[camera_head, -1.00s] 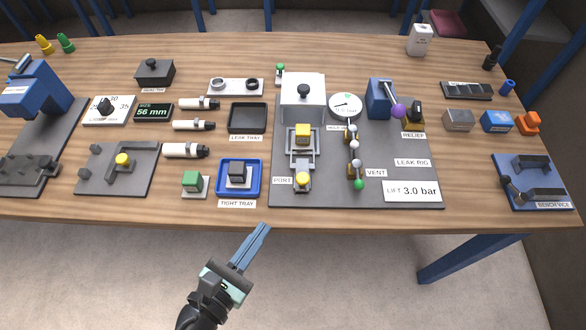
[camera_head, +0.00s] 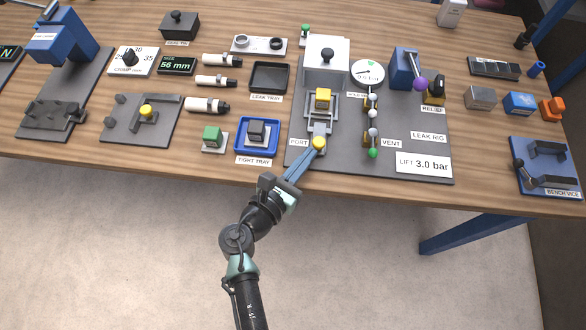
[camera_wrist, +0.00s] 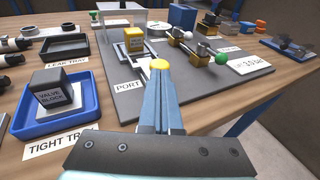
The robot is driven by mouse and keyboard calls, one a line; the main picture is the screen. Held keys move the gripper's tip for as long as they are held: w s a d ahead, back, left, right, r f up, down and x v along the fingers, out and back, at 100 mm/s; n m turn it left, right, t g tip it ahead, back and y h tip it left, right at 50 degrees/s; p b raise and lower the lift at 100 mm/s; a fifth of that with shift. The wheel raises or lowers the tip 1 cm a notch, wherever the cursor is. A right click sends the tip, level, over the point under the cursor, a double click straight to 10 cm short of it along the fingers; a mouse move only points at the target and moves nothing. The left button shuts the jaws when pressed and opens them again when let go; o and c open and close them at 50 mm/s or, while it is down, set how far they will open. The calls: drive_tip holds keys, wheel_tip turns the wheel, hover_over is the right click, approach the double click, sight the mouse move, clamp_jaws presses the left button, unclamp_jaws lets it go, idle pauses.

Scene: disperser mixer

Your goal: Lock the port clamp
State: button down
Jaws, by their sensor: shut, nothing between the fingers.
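The port clamp (camera_head: 320,130) stands at the front of the grey leak rig plate, by the PORT label, with a yellow knob (camera_head: 319,143) at its near end. A yellow block (camera_head: 323,98) sits just behind it in a grey frame. My gripper (camera_head: 314,153) is shut, its blue fingers pointing at the yellow knob from the front. In the wrist view the fingertips (camera_wrist: 159,72) overlap the lower edge of the yellow knob (camera_wrist: 159,64). I cannot tell whether they touch it. The fingers hide much of the clamp there.
The blue tight tray (camera_head: 239,150) with a dark valve block lies left of the clamp. The vent valve with its green knob (camera_head: 373,153) stands to the right. The LIFT 3.0 bar sign (camera_head: 423,164) lies farther right. The table's front edge is below my gripper.

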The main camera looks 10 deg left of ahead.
sight(311, 137)
drive_tip(key=shift+w+d+f, duration=0.1)
drive_tip(key=shift+w+d, duration=0.15)
drive_tip(key=shift+w, duration=0.25)
drive_tip(key=w+b, duration=0.1)
drive_tip(key=w, duration=0.3)
drive_tip(key=shift+w, duration=0.3)
drive_tip(key=shift+r, duration=0.2)
